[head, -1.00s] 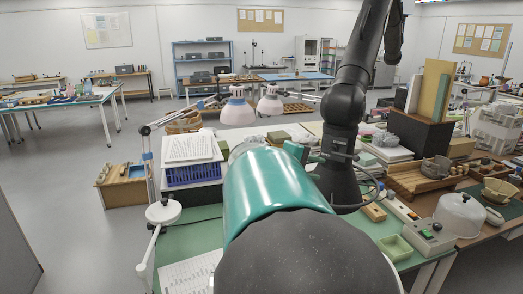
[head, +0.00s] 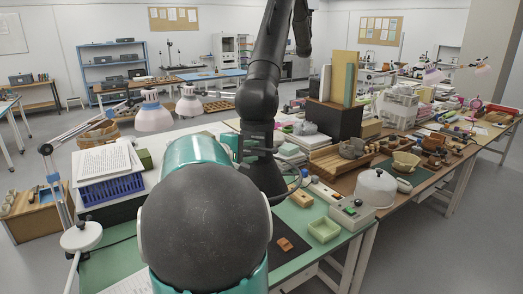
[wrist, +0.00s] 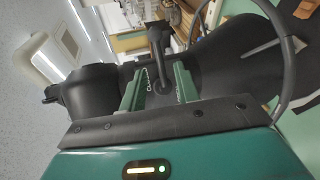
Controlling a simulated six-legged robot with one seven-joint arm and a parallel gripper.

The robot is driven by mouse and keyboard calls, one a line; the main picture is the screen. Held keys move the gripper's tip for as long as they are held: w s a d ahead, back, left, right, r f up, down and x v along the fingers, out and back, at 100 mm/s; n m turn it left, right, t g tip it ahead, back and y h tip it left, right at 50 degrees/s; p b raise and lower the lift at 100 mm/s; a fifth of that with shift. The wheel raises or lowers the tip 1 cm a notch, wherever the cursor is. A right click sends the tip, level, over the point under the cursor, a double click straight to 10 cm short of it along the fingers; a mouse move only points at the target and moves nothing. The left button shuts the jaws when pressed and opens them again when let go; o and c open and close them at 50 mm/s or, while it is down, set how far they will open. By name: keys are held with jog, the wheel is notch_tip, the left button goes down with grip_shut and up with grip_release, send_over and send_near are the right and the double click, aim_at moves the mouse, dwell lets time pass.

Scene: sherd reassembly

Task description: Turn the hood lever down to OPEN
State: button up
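I cannot make out the hood lever or an OPEN mark in either view. A white dome-shaped cover (head: 377,188) stands on the bench at the right in the head view. A dark part of my arm lies behind the fingers. In the head view the gripper is folded close to my arm and mostly hidden, well left of the dome.
A light green tray (head: 324,229) and a dark mat (head: 288,246) with a brown sherd (head: 286,244) lie at the bench's near edge. Two lamps (head: 153,116) and a blue crate (head: 112,189) stand left. Open floor (head: 465,240) lies at the right.

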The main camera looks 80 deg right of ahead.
aim_at(261, 149)
jog(key=x, duration=0.5)
jog(key=shift+s+d+f, duration=0.1)
jog(key=shift+s+d, duration=0.05)
jog(key=shift+d, duration=0.2)
grip_shut()
